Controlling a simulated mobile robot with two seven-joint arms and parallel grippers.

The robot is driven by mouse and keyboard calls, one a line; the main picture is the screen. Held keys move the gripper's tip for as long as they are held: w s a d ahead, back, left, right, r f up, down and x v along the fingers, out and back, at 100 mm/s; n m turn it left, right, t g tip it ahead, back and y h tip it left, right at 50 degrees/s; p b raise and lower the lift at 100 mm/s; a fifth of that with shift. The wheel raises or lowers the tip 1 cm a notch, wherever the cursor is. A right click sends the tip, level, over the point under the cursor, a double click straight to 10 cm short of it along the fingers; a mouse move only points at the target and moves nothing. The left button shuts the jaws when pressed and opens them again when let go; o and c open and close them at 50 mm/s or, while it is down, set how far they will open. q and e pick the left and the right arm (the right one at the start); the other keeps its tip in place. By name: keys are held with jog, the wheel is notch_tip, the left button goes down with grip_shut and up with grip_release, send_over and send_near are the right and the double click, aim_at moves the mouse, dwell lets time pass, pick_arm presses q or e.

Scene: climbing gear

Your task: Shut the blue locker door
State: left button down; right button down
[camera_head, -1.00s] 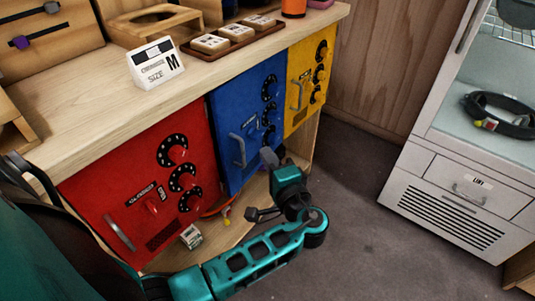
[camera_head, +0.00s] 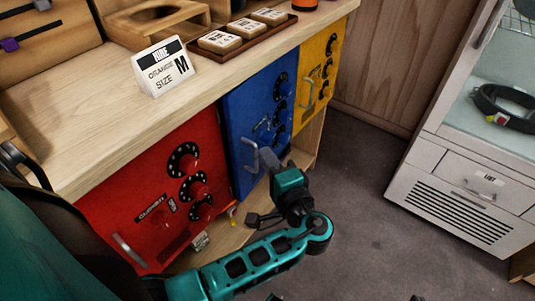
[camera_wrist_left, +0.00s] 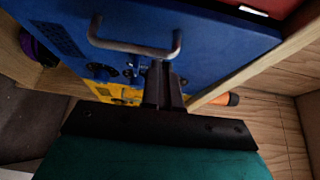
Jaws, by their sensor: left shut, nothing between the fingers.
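The blue locker door (camera_head: 252,108) stands between the red and yellow doors under the counter. Its grey bar handle (camera_head: 248,157) and black dials show, and a dark gap runs along its left edge. How far it stands open is hard to tell. My left gripper (camera_head: 268,158) is at the lower part of the door, just right of the handle. In the left wrist view the shut, empty fingers (camera_wrist_left: 163,76) reach the blue door (camera_wrist_left: 215,35) close beside its handle (camera_wrist_left: 135,47). Contact cannot be made out. My right gripper is not seen.
The red door (camera_head: 160,195) is left of the blue one and the yellow door (camera_head: 318,70) right of it. A size sign (camera_head: 163,68) and a tray of blocks (camera_head: 240,38) stand on the counter. A white cabinet (camera_head: 455,190) stands at right, with clear floor between.

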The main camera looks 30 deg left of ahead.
aim_at(255, 155)
pick_arm(q)
jog(key=shift+a, duration=0.15)
jog(key=shift+s, duration=0.1)
dwell(0.3)
jog(key=a, duration=0.1)
jog(key=a+p, duration=0.1)
jog(key=shift+s+a+r, duration=0.15)
jog(key=shift+s+a, duration=0.15)
jog(key=shift+a, duration=0.5)
jog(key=shift+a, duration=0.1)
